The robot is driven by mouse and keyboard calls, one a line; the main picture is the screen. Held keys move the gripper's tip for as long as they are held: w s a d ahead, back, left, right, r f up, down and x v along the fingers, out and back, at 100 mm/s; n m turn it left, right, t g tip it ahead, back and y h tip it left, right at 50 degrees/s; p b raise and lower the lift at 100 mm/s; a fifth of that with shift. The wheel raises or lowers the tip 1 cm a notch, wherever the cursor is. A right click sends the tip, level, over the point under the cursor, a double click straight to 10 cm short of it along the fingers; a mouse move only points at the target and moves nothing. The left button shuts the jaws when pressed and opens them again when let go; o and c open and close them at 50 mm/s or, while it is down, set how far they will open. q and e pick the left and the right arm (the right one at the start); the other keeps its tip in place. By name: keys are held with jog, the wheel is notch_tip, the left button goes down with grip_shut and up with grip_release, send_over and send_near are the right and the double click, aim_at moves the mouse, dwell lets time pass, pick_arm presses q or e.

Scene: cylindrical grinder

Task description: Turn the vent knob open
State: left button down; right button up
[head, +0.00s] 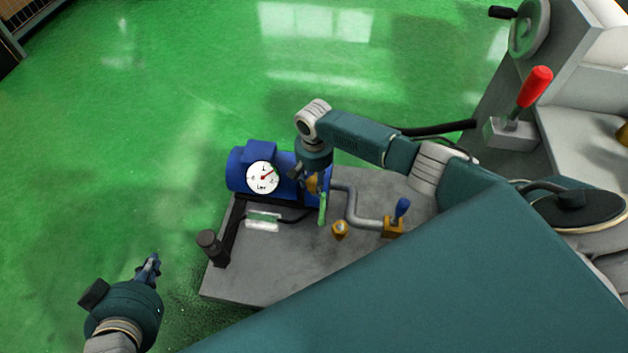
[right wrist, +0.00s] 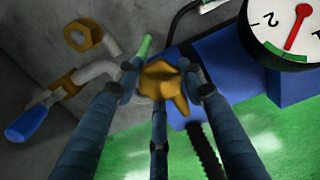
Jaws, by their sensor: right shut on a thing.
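The vent knob, a brass-coloured lobed knob (right wrist: 168,82), sits between the fingers of my right gripper (right wrist: 165,85) in the right wrist view. The fingers are shut on it from its sides. In the head view my right gripper (head: 311,182) reaches down to the knob beside the blue pump body (head: 237,170), and the knob is mostly hidden there. My left gripper (head: 149,267) is over the green floor at the lower left, away from the pump; its finger gap is too small to judge.
A round white gauge (head: 263,177) with a red needle is left of the right gripper. A red-handled lever (head: 535,87) stands at right. Open floor lies left.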

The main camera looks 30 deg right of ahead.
aim_at(312, 183)
jog(key=o, duration=1.1)
jog(key=shift+a+r, duration=0.1)
jog(key=shift+a, duration=0.4)
jog(key=shift+o, duration=0.2)
jog(key=shift+d, duration=0.1)
jog(key=shift+d, duration=0.1)
jog(key=shift+r, duration=0.35)
notch_tip(312, 183, up, 11)
jog(key=shift+r, duration=0.15)
